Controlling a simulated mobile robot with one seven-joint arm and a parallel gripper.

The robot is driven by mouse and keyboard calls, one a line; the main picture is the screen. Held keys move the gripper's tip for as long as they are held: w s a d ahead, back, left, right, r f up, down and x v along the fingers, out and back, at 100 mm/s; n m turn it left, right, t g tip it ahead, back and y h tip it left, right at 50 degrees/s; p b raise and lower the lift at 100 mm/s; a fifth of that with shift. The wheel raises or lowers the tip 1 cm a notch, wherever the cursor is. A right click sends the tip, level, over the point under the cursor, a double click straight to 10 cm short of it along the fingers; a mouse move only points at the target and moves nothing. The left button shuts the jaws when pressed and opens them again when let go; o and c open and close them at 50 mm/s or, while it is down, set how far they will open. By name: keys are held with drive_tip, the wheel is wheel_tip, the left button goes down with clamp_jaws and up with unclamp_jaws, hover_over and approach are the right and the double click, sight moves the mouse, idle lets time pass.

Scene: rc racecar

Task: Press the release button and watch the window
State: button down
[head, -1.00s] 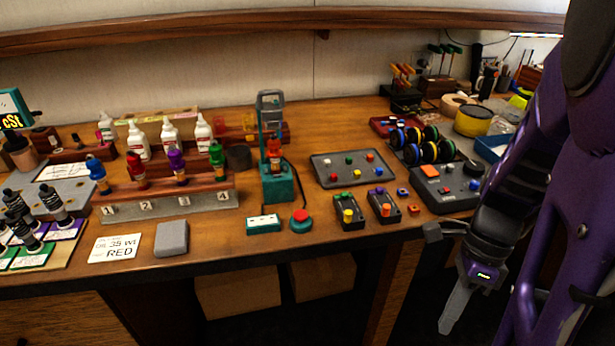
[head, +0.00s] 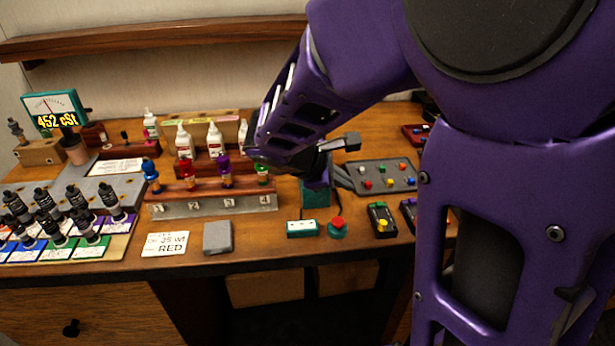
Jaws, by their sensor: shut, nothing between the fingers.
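The red release button (head: 338,222) sits on a round teal base near the front of the bench. Just left of it is a small teal box with a white window strip (head: 302,229); any marking in it is too small to read. The teal stand (head: 315,194) behind them is mostly hidden by my arm. My gripper (head: 345,180) is shut and empty, behind and above the red button and apart from it in the picture. Its fingertips are partly hard to make out against the grey tray.
A numbered rack with coloured-cap shocks (head: 200,207) stands left of the stand. A meter reading 452 cSt (head: 55,112) is far left. A small box with a yellow button (head: 382,221) is right.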

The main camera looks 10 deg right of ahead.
sight(333, 223)
drive_tip(key=shift+w+a+r+n, duration=0.2)
drive_tip(key=shift+a+n, duration=0.1)
drive_tip(key=shift+a, duration=0.05)
drive_tip(key=shift+w+a+r+n, duration=0.15)
drive_tip(key=shift+w+a+n, duration=0.05)
drive_tip(key=shift+a+n, duration=0.15)
drive_tip(key=shift+f, duration=0.15)
wheel_tip(333, 223, down, 9)
drive_tip(key=b, duration=0.7)
drive_tip(key=shift+r, duration=0.2)
idle(1.3)
drive_tip(key=shift+f+b, duration=0.4)
drive_tip(key=shift+b, duration=0.15)
